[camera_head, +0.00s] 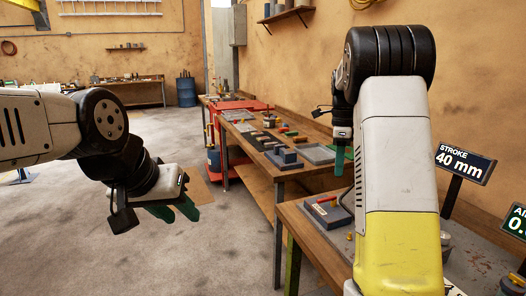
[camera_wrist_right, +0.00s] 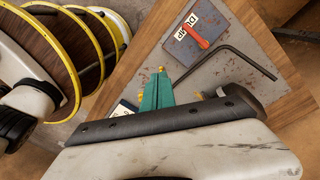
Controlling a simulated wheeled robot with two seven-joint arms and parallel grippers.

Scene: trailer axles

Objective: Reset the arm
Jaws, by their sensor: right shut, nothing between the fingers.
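My right arm rises at the right of the head view. Its gripper (camera_head: 343,160) points down over the near workbench, green fingers partly hidden behind the arm. In the right wrist view the green fingers of this gripper (camera_wrist_right: 157,92) are together with nothing between them. My left arm comes in from the left. Its gripper (camera_head: 183,214) hangs over open floor, its two green fingertips apart and empty.
Below the right gripper is the near workbench (camera_head: 305,226), with a grey block with a red handle (camera_head: 327,207). An L-shaped hex key (camera_wrist_right: 243,57) lies there. A long bench (camera_head: 262,165) with parts, a red cart (camera_head: 217,122) and signs (camera_head: 465,160) stand nearby.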

